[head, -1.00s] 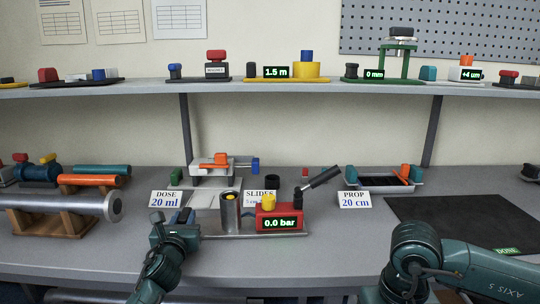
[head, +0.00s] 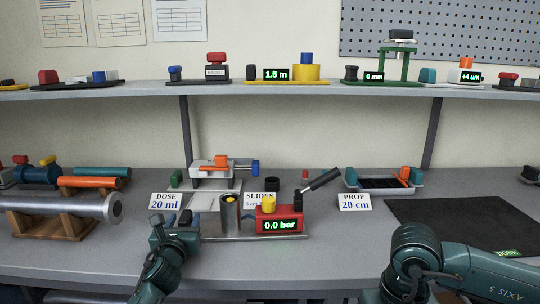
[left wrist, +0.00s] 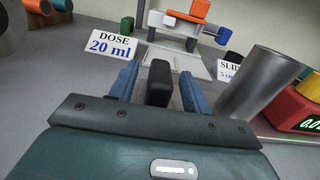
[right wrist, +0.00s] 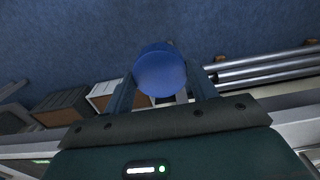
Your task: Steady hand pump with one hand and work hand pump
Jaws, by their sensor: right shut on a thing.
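The hand pump has a red box (head: 279,220) reading 0.0 bar, a yellow knob (head: 268,204), a grey cylinder (head: 230,214) and a tilted black lever (head: 320,181). It stands on a flat metal base. A black block (left wrist: 159,82) is near the pump's left end. My left gripper (head: 178,224) is there, its blue fingers on either side of the block with gaps showing in the left wrist view. My right gripper (right wrist: 160,85) is shut on a round blue thing (right wrist: 161,72), low over the blue floor. The head view shows only my right arm, not that gripper.
A DOSE 20 ml card (head: 166,201) and a SLIDES card (head: 258,199) stand close to the pump. A white device (head: 213,175) with an orange part is behind. A dark mat (head: 465,222) lies at right, and a large metal cylinder (head: 60,208) at left.

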